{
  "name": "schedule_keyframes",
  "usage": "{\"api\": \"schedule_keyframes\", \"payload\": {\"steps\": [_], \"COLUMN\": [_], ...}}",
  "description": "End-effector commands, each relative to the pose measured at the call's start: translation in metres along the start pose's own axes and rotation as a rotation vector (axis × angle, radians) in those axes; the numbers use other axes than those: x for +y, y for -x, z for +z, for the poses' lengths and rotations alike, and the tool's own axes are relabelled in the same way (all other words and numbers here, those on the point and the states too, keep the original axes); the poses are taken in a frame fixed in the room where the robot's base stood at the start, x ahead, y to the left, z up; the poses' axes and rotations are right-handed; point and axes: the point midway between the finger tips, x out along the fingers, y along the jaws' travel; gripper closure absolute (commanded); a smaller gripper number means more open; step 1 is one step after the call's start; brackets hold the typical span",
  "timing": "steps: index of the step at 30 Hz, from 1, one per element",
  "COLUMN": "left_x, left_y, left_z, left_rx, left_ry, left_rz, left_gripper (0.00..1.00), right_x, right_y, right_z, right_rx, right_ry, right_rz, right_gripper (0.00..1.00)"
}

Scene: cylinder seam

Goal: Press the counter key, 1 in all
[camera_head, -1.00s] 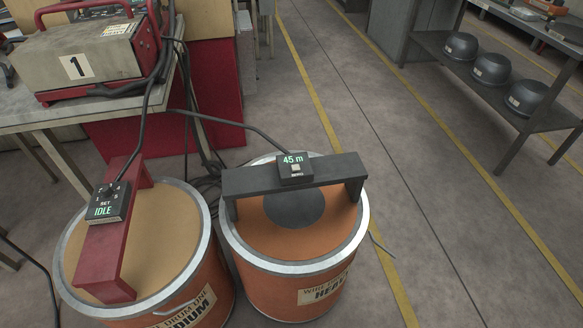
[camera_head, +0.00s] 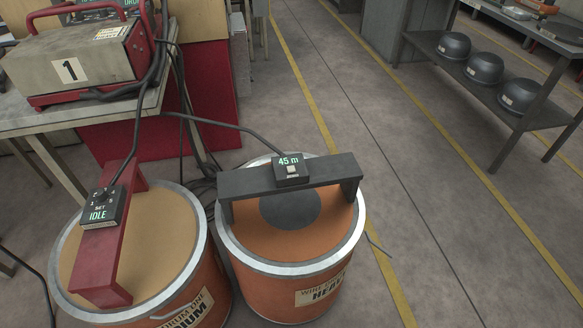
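The counter (camera_head: 289,169) is a small black box on the dark grey bar (camera_head: 245,183) across the right-hand wire drum (camera_head: 290,235). Its green display reads "45 m". A small pale key (camera_head: 292,169) sits on the box just below the display. Nothing touches the key. Neither of my grippers is in view.
The left drum (camera_head: 150,235) has a red bar (camera_head: 104,255) with a dial box (camera_head: 103,207) reading "IDLE". A table (camera_head: 25,115) at the left bears a machine marked 1 (camera_head: 75,67). Cables run behind the drums. A shelf (camera_head: 500,90) with dark pots stands right. Floor (camera_head: 440,240) right of the drums is clear.

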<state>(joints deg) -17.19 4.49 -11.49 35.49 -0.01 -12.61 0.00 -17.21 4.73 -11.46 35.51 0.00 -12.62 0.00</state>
Motion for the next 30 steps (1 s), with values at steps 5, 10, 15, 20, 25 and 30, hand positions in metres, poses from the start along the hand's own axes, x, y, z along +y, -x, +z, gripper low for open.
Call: {"api": "schedule_keyframes", "payload": {"steps": [5, 10, 15, 20, 25, 30], "left_x": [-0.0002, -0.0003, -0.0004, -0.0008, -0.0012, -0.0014], "left_y": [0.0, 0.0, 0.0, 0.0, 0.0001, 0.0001], "left_z": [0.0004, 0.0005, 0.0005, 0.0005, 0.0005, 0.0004], "left_rx": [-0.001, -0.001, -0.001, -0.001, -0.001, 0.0], "left_ry": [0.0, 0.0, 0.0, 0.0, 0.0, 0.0], "left_rz": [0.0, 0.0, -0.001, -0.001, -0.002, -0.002], "left_gripper": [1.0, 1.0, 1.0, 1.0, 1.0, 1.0], "right_x": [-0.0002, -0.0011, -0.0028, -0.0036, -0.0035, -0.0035], "right_y": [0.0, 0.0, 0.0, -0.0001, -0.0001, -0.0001], "right_z": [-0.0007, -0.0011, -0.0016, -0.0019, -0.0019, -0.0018], "right_rx": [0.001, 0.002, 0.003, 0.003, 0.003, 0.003], "right_ry": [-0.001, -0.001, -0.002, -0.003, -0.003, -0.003], "right_rz": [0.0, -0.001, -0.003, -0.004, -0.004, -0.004], "right_gripper": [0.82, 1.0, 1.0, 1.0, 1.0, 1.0]}}
